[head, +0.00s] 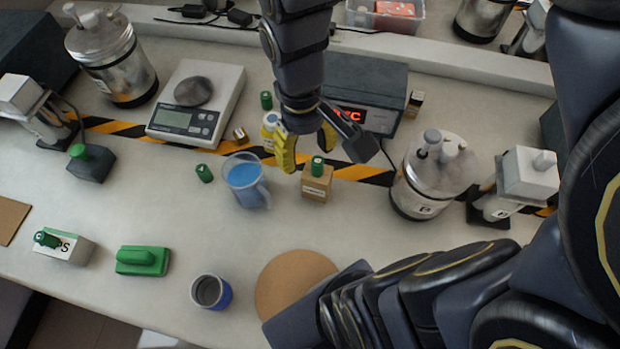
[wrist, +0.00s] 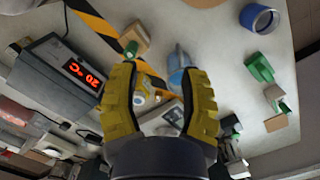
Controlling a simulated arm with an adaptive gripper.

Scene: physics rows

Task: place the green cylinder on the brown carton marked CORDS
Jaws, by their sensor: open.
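A small brown carton (head: 318,188) stands on the bench in the middle of the head view. Its white label is too small to read surely. A green cylinder (head: 317,166) stands upright on its top. The carton (wrist: 138,32) and the green cylinder (wrist: 131,48) also show at the upper left in the wrist view. My gripper (head: 306,158) is open with yellow fingers, near the carton and behind it. In the wrist view my gripper (wrist: 158,72) has nothing held between its fingers, and the cylinder lies beyond the left fingertip.
A jug of blue liquid (head: 245,181) stands left of the carton, a heater with a red display (head: 365,95) behind, and a metal vessel (head: 433,175) to the right.

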